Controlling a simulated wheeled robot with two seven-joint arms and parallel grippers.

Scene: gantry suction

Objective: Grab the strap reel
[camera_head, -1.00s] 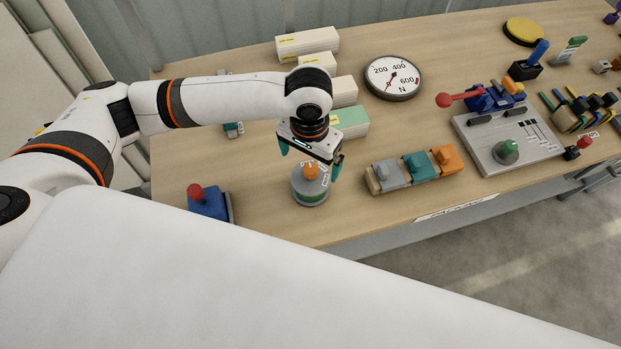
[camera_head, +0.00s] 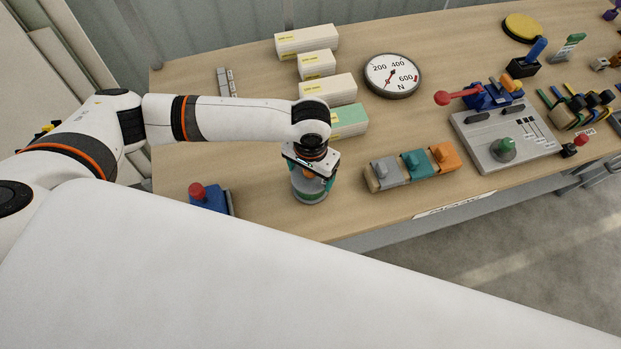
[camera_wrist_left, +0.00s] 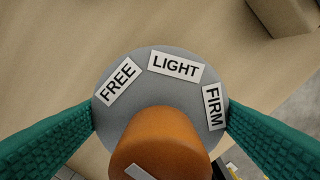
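A round grey dial-like unit (camera_head: 309,196) with a green band and an orange knob stands near the table's front edge. The wrist view shows its grey top (camera_wrist_left: 135,75), marked FREE, LIGHT and FIRM, and the orange knob (camera_wrist_left: 165,145). Nothing in view is labelled strap reel, so I cannot tell whether this is it. My left gripper (camera_head: 312,178) points down over the unit. Its green fingers (camera_wrist_left: 160,118) are spread wide on either side of the grey top, close to its rim. Whether they touch it is unclear. My right gripper is not in view.
A blue block with a red knob (camera_head: 209,199) stands left of the unit. A row of grey, teal and orange switches (camera_head: 415,165) stands to its right. White boxes (camera_head: 328,88) and a round gauge (camera_head: 392,76) lie behind. A yellow disc (camera_head: 522,28) lies far back.

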